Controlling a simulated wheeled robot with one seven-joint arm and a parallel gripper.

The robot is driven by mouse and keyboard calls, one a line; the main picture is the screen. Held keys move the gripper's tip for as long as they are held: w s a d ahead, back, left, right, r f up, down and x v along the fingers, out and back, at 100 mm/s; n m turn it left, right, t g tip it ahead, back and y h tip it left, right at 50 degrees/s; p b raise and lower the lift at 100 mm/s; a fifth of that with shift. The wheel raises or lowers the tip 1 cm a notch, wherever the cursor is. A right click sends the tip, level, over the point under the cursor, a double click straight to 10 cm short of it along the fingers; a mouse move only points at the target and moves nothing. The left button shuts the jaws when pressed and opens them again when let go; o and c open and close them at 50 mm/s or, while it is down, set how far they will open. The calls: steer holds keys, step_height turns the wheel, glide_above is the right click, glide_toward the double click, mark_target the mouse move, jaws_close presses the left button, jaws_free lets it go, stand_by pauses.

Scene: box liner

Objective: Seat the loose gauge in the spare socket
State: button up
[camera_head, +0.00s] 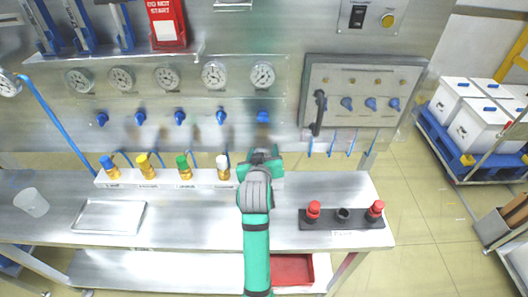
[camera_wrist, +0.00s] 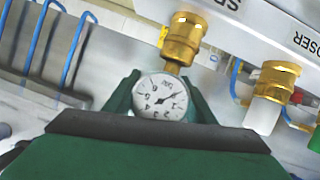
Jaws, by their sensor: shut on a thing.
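My gripper (camera_head: 262,156) is at the right end of the white rail (camera_head: 205,184) on the bench, its fingers partly hidden by the wrist in the head view. In the wrist view, my green gripper (camera_wrist: 160,92) is shut on the loose gauge (camera_wrist: 158,98), a small round white dial with a dark needle. The gauge lines up with a brass socket (camera_wrist: 183,40) beside a partly cut-off label starting "SP". Gauge and socket meet or overlap in the picture; I cannot tell whether the gauge is seated. The head view hides both.
A brass fitting with a white cap (camera_head: 223,163) stands close left of my gripper, with green, yellow and blue ones further left. Gauges and blue valves line the panel behind. A dark block with red knobs (camera_head: 342,222) sits right. A metal tray (camera_head: 108,217) lies left.

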steer(key=shift+f, duration=0.65)
steer(key=shift+c, duration=0.7)
steer(key=o, duration=1.4)
steer(key=shift+r, duration=0.1)
steer(key=shift+o, duration=0.2)
steer(key=shift+r, duration=0.1)
steer(key=shift+s+r, duration=0.1)
steer(key=shift+s, duration=0.1)
steer(key=v, duration=1)
steer(key=shift+s+r, duration=0.2)
